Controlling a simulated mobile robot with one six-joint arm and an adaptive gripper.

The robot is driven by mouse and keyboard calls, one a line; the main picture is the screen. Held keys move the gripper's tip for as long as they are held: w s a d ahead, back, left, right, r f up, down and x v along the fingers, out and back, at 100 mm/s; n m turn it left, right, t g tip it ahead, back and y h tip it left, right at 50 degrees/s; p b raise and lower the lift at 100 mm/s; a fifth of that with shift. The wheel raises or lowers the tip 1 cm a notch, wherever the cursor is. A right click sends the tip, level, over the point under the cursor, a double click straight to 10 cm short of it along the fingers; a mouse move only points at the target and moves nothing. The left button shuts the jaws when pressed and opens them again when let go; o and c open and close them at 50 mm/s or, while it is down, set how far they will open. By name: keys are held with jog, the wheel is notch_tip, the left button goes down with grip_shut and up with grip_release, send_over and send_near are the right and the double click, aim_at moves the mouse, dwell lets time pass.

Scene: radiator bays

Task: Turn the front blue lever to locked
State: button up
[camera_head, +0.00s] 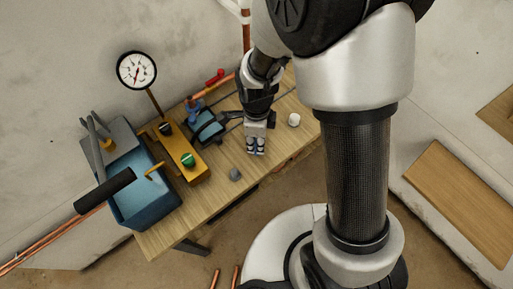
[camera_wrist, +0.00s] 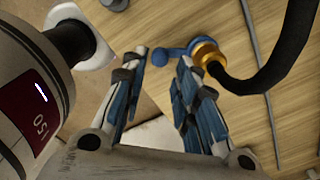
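A blue lever (camera_wrist: 172,53) with a brass fitting (camera_wrist: 208,55) shows in the wrist view, just beyond my fingertips over the wooden table. Its rounded end appears between the lines of the two fingers; I see no clear contact. I cannot read its lock position. My gripper (camera_wrist: 164,56) is open and empty, its two blue-padded fingers apart. A blue fitting (camera_head: 192,108) stands farther back there. I cannot tell whether it is the same lever; my gripper may hide part of the scene.
A small grey piece (camera_head: 235,174) and a white piece (camera_head: 294,119) lie near my gripper. In the wrist view a black hose (camera_wrist: 275,65) curves from the brass fitting.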

aim_at(256, 150)
jog(key=shift+f+b, duration=0.55)
jog(key=shift+f, duration=1.8)
grip_shut()
